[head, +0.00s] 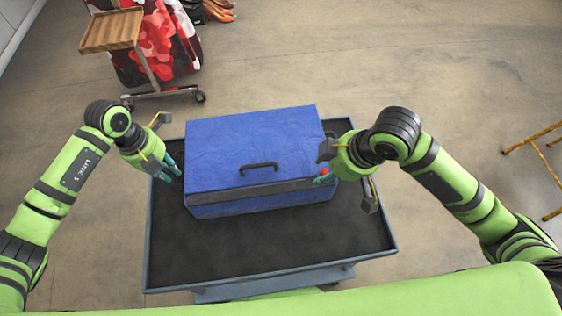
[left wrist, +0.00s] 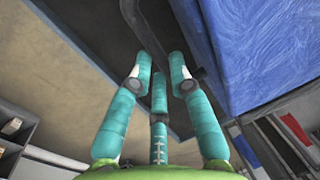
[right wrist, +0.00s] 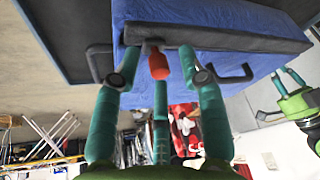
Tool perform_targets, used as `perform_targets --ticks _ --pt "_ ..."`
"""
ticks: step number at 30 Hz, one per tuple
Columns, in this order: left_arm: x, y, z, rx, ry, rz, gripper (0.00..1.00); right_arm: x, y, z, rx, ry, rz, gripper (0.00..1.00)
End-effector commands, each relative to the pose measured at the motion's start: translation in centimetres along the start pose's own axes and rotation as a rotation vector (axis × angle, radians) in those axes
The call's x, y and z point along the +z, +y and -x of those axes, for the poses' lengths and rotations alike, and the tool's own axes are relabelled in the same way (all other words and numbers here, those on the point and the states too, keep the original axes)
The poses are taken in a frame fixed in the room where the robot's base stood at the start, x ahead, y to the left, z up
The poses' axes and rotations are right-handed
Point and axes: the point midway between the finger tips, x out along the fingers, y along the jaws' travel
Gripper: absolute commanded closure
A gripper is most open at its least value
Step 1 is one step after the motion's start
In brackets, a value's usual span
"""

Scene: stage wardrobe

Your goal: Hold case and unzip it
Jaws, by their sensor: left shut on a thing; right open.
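A blue case (head: 245,145) sits on a dark-topped cart. A dark band (head: 282,187) runs along its upper front edge, with a black handle (head: 259,167) at its middle. A red pull (head: 324,172) sits at the band's right end; it also shows in the right wrist view (right wrist: 159,63). My left gripper (head: 172,172) is shut at the case's left side, on a dark side handle (left wrist: 205,82) seen beside the fingers in the left wrist view. My right gripper (head: 325,179) is open, its teal fingers around the red pull; contact is unclear.
The cart (head: 270,282) has a raised rim and bare dark surface in front of the case. A wooden-topped stand (head: 111,31) and red patterned cloth (head: 165,45) are at the back left. A wooden frame (head: 540,160) stands on the right floor.

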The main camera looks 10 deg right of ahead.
Motion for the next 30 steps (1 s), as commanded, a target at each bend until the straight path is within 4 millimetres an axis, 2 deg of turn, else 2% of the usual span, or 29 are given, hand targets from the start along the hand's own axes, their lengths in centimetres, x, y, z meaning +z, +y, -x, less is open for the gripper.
perform_targets --ticks 8,11,12,23,26,30 --pt "0.0 0.0 0.0 0.000 -0.001 0.000 1.00 0.0 0.0 -0.2 0.000 0.000 0.000 0.58" --pt "0.0 0.0 0.0 0.000 -0.001 0.000 1.00 0.0 0.0 -0.2 0.000 0.000 0.000 0.94" --pt "0.0 0.0 0.0 0.000 -0.001 0.000 1.00 0.0 0.0 -0.2 0.000 0.001 0.000 1.00" --pt "0.0 0.0 0.0 -0.001 -0.001 0.000 1.00 -0.6 -0.5 -0.3 -0.002 0.005 0.000 1.00" --pt "0.0 -0.1 0.0 -0.001 -0.001 -0.001 1.00 -1.5 -1.5 -0.7 -0.005 0.008 0.002 1.00" --pt "0.0 -0.1 0.0 -0.003 -0.001 -0.001 1.00 -3.7 -3.8 -1.5 -0.007 0.010 0.003 1.00"
